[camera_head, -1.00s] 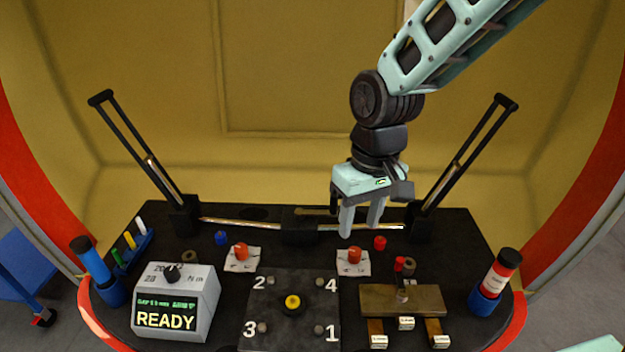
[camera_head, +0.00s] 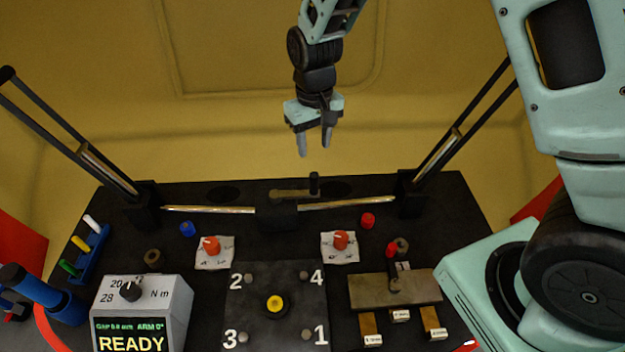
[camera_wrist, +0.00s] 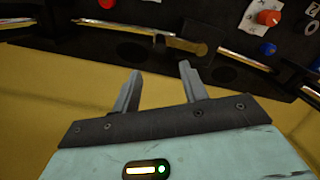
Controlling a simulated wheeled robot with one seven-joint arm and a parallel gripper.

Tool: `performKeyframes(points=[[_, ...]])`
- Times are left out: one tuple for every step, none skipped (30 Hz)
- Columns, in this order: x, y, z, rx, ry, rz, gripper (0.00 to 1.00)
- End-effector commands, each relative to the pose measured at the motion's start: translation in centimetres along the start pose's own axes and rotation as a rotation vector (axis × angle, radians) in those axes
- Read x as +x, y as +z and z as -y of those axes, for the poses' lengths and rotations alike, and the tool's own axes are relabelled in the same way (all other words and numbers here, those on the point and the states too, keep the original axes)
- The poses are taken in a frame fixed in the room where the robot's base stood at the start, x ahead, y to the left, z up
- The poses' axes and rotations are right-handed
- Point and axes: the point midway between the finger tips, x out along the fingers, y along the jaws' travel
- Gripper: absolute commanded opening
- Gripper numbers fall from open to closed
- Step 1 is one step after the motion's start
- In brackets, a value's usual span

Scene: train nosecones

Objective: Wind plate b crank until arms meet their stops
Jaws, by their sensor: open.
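A crank with a brass arm (camera_head: 292,194) and an upright black handle (camera_head: 314,184) sits on the dark block at the back middle of the bench. In the wrist view its brass arm (camera_wrist: 187,45) and handle (camera_wrist: 159,42) lie beyond the fingertips. My gripper (camera_head: 314,150) is open and empty, fingers pointing down, just above the handle in the picture and apart from it. It also shows in the wrist view (camera_wrist: 160,68). A left arm (camera_head: 75,150) and a right arm (camera_head: 460,125) both stand tilted up and outward. I cannot read a plate b label.
Metal rods (camera_head: 208,209) run from the crank block to the side brackets. Red knobs (camera_head: 210,245) on white cards, a numbered plate (camera_head: 262,330), a READY display box (camera_head: 140,315) and a brass fixture (camera_head: 395,290) fill the front. The yellow wall rises behind.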

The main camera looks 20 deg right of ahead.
Motion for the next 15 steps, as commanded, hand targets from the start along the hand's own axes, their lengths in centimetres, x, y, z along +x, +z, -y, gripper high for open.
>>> performKeyframes(points=[[1.2, 0.1, 0.0, 0.0, 0.001, 0.006, 0.43], [1.8, 0.1, 0.0, 0.0, 0.001, 0.005, 0.43], [2.6, 0.1, 0.0, -0.001, 0.001, 0.006, 0.43], [3.3, 0.1, 0.0, 0.0, 0.001, 0.005, 0.43], [3.9, 0.1, 0.0, 0.0, 0.0, 0.006, 0.43], [4.8, 0.1, 0.0, 0.0, 0.0, 0.005, 0.43], [5.4, 0.1, 0.0, 0.0, 0.001, 0.005, 0.43], [6.0, 0.1, 0.0, 0.0, 0.001, 0.004, 0.43], [6.8, 0.1, 0.0, 0.0, 0.001, 0.005, 0.43], [7.5, 0.1, -0.1, 0.0, 0.001, 0.004, 0.43], [8.0, 0.1, -0.1, 0.0, 0.001, 0.004, 0.43], [8.8, 0.1, -0.1, 0.0, 0.001, 0.003, 0.43], [9.4, 0.1, 0.0, 0.0, 0.001, 0.003, 0.43], [9.9, 0.1, 0.0, 0.0, 0.001, 0.003, 0.43], [10.6, 0.1, 0.0, -0.001, 0.001, 0.002, 0.43]])
